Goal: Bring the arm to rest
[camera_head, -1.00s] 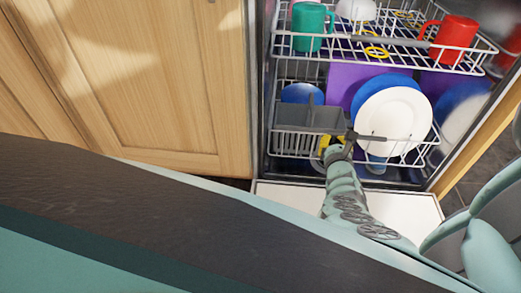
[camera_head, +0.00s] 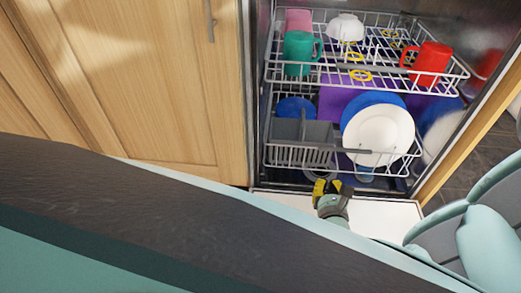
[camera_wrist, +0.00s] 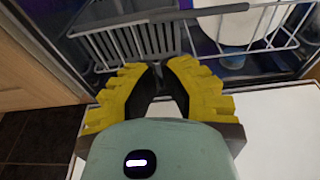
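My gripper (camera_head: 327,187) is in front of the dishwasher's lower rack, over the white open door. In the wrist view its two yellow fingers (camera_wrist: 157,72) show with dark inner pads. A narrow gap stands between the fingertips, and nothing is held in it. The grey cutlery basket (camera_wrist: 130,40) in the lower rack is just beyond the fingertips. My arm is mostly hidden behind my own body in the head view.
The lower rack (camera_head: 290,158) holds a white plate (camera_head: 378,136) and blue dishes. The upper rack (camera_head: 385,92) holds a green mug (camera_head: 300,52), a red mug (camera_head: 428,62) and a white bowl (camera_head: 345,28). The white door (camera_head: 385,215) lies open. Wooden cabinets (camera_head: 150,90) stand left.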

